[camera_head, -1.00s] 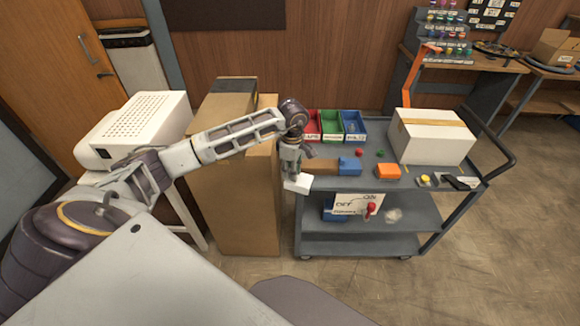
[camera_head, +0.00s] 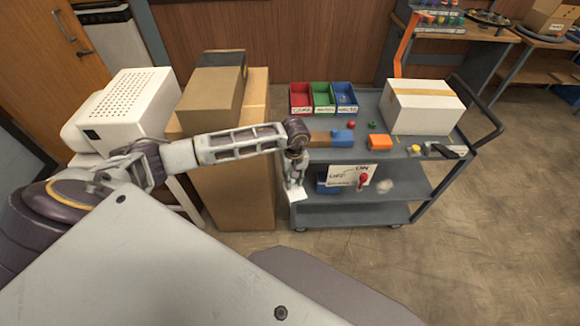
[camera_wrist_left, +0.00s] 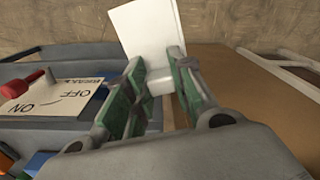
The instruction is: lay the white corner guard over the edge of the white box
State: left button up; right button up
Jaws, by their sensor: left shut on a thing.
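The white corner guard (camera_head: 296,195) is held in my left gripper (camera_head: 295,180), low in front of the cart's left end. In the left wrist view, my left gripper (camera_wrist_left: 160,80) is shut on the white corner guard (camera_wrist_left: 146,30), which sticks out past the fingertips. The white box (camera_head: 420,112), with a tan tape strip along its top, stands on the right end of the cart's top shelf. The guard is well apart from the box, to its left and lower. My right gripper is not in view.
The grey cart (camera_head: 330,212) carries red, green and blue bins (camera_head: 322,100), a blue block (camera_head: 342,138) and an orange block (camera_head: 379,142). An ON/OFF sign (camera_head: 345,176) with a red lever is on its front. Cardboard boxes (camera_head: 232,190) stand left of the cart. The floor at right is clear.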

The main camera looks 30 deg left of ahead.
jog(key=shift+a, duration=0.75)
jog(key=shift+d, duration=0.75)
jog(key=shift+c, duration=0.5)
pick_arm(q)
jog(key=s+d+f+m, duration=0.5)
jog(key=f+m, duration=0.3)
jog(key=m, duration=0.1)
jog(key=shift+d+m, duration=0.15)
jog(key=shift+m, duration=0.15)
jog(key=shift+s, duration=0.1)
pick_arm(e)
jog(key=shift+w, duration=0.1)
